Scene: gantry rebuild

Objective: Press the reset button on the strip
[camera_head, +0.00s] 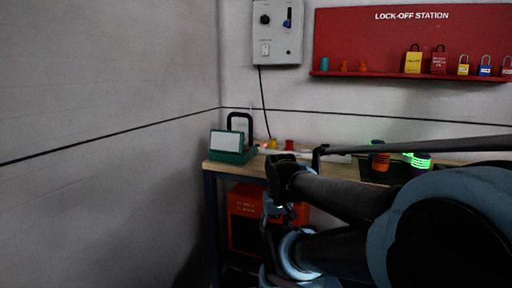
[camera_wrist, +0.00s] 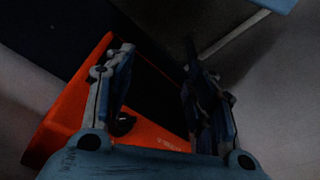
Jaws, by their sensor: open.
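A pale strip (camera_head: 337,158) lies along the back of the workbench, partly hidden by my arm; I take it to be the strip. Its reset button cannot be made out. A small reddish light shows near its left end by the green case. My gripper (camera_wrist: 158,55) is open and empty in the wrist view, its two fingers apart. In the head view my gripper is low in front of the bench, dark and partly hidden by my arm. The strip does not show in the wrist view.
The wooden workbench (camera_head: 222,168) carries a green case (camera_head: 232,157) with a black handle, and orange and green-lit items on the right. An orange box (camera_head: 243,205) sits below; an orange body (camera_wrist: 75,105) is close to my fingers. A red lock-off board (camera_head: 400,45) and grey control box (camera_head: 277,42) hang above.

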